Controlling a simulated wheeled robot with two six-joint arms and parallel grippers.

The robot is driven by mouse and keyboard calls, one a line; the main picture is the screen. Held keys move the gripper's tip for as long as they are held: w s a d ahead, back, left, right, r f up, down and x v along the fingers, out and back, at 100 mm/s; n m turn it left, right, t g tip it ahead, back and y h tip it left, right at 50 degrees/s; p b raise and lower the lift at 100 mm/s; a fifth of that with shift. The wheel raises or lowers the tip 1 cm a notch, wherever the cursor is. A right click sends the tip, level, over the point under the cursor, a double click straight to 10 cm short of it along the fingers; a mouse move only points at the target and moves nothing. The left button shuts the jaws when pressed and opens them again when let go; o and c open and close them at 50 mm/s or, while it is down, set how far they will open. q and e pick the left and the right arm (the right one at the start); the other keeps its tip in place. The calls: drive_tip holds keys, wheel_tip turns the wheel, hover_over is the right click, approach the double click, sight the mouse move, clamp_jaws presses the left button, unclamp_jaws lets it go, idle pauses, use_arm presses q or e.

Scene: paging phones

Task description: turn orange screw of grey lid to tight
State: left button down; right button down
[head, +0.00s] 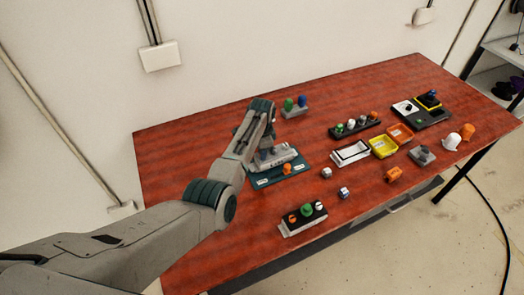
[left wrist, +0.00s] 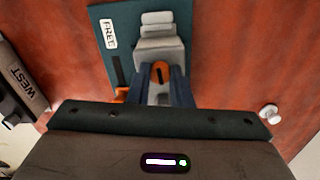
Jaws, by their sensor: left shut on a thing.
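The gripper (head: 264,152) points down over the lid and is shut on the screw. The arm hides the screw in the head view. Another orange piece (head: 287,169) stands on the board and shows partly behind a finger in the wrist view.
A block with orange and green knobs (head: 303,218) stands in front; its WEST label (left wrist: 34,95) shows in the wrist view. Two small white-and-grey pieces lie to the right. Yellow (head: 383,147) and orange (head: 400,133) trays stand farther right. The left end of the table is clear.

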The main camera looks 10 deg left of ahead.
use_arm(q)
drive_tip(key=shift+m, duration=0.7)
drive_tip(key=c, duration=1.3)
unclamp_jaws()
drive_tip(key=shift+r, duration=0.15)
wheel_tip(320, 180, up, 11)
drive_tip(key=b, duration=0.3)
drive_tip(key=shift+f, duration=0.2)
